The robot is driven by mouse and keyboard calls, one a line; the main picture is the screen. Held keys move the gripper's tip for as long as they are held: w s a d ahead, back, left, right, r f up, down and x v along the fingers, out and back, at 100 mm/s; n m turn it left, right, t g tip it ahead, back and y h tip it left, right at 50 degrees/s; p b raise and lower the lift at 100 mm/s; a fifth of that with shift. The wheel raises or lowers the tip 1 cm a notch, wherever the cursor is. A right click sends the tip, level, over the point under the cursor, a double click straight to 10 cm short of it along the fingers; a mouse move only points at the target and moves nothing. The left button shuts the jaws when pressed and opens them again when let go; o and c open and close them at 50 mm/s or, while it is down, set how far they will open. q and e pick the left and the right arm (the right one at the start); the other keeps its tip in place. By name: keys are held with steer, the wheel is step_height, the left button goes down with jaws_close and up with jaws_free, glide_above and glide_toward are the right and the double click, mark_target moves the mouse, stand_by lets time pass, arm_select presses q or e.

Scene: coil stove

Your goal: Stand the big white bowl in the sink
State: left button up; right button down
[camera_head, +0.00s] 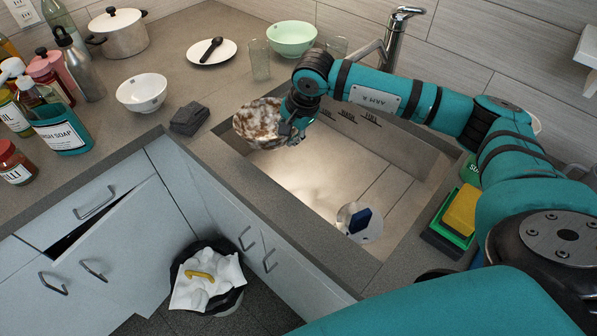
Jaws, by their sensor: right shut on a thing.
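The big white bowl (256,122), stained with brown smears, is tilted on its side at the sink's back left corner. My right gripper (296,132) is shut on its right rim. The bowl overlaps the sink's left edge in the picture; I cannot tell whether it touches the sink. The sink (305,172) is a rectangular basin set in the grey counter. My left gripper is not in view.
A light round thing with a dark blue patch (362,220) lies in the sink's near part. The tap (396,35) stands behind. A dark grey block (189,118) and a smaller white bowl (142,92) are to the left. Sponges (460,212) lie right of the sink.

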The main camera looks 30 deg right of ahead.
steer(key=f, duration=0.5)
steer(key=w+d+f+m, duration=0.1)
steer(key=f, duration=0.4)
steer(key=f+m, duration=0.1)
steer(key=f, duration=0.4)
steer(key=shift+w+d+t, duration=0.3)
steer(key=shift+w, duration=0.05)
steer(key=shift+f, duration=1.8)
steer(key=c, duration=1.5)
jaws_free()
steer(key=shift+s+h, duration=0.1)
steer(key=shift+h, duration=0.2)
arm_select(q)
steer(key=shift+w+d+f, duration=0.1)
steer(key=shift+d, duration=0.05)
arm_select(e)
steer(key=shift+r, duration=0.1)
steer(key=shift+s+d+r, duration=0.1)
steer(key=shift+r, duration=0.2)
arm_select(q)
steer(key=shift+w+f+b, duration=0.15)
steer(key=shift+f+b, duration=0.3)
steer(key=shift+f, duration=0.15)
arm_select(e)
steer(key=v, duration=1.1)
steer(key=shift+r, duration=0.1)
